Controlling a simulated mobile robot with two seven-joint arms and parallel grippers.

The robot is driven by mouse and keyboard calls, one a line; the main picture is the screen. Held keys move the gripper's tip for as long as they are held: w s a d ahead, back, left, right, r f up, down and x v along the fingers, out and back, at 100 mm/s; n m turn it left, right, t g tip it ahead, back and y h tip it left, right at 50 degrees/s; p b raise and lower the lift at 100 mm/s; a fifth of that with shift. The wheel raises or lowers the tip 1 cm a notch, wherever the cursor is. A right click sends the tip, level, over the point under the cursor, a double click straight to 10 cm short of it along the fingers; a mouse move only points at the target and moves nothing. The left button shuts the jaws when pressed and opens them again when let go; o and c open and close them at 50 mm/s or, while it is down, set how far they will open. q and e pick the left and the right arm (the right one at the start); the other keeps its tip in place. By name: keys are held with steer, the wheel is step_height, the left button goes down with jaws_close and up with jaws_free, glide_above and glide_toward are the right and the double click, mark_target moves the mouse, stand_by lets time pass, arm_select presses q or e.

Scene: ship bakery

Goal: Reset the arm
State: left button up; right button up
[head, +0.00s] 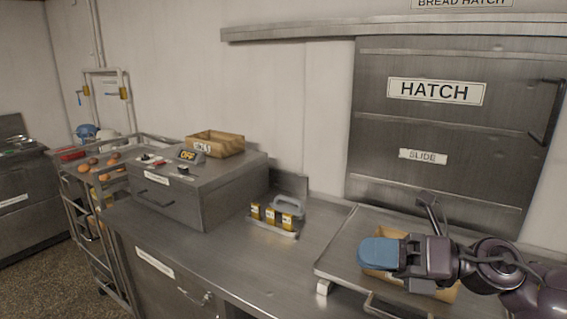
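My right arm comes in from the right edge in the head view. My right gripper (380,253) points left over the metal tray at the right of the counter. A blue rounded block shows at its tip; I cannot tell whether it is a held thing or part of the gripper. The fingers are not distinct, so open or shut does not show. A light wooden box (447,293) sits behind and below the gripper, partly hidden by it. My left gripper is not in view.
The steel hatch (450,130) stands closed behind the arm. A raised metal tray (336,262) lies under it. A small rack with yellow-labelled items (272,215) stands mid-counter. A steel box (196,190) carries a wooden tray (217,143). The counter front (235,262) is clear. A trolley (72,190) stands left.

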steer(key=d+f+m+t+h, duration=0.7)
steer(key=m+h, duration=0.2)
steer(key=m, duration=0.8)
steer(key=d+f+m+t+h, duration=0.65)
steer(key=m+h, duration=0.25)
steer(key=m, duration=0.7)
steer(key=s+d+f+m+g, duration=0.1)
steer(key=s+f+m+g, duration=0.8)
steer(key=s+f+g, duration=0.95)
arm_select(q)
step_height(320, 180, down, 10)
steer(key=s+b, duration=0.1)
steer(key=b, duration=0.9)
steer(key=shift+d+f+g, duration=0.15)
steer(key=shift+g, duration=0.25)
arm_select(e)
steer(key=w+f+t, duration=0.2)
steer(key=f+t, duration=0.4)
steer(key=f, duration=0.3)
steer(key=w+f+n+t, duration=0.1)
steer(key=w+f+t, duration=0.1)
steer(key=f+t, duration=0.4)
step_height(320, 180, down, 4)
steer(key=shift+w+a+f, duration=0.15)
steer(key=shift+w+a, duration=0.05)
steer(key=shift+w, duration=0.05)
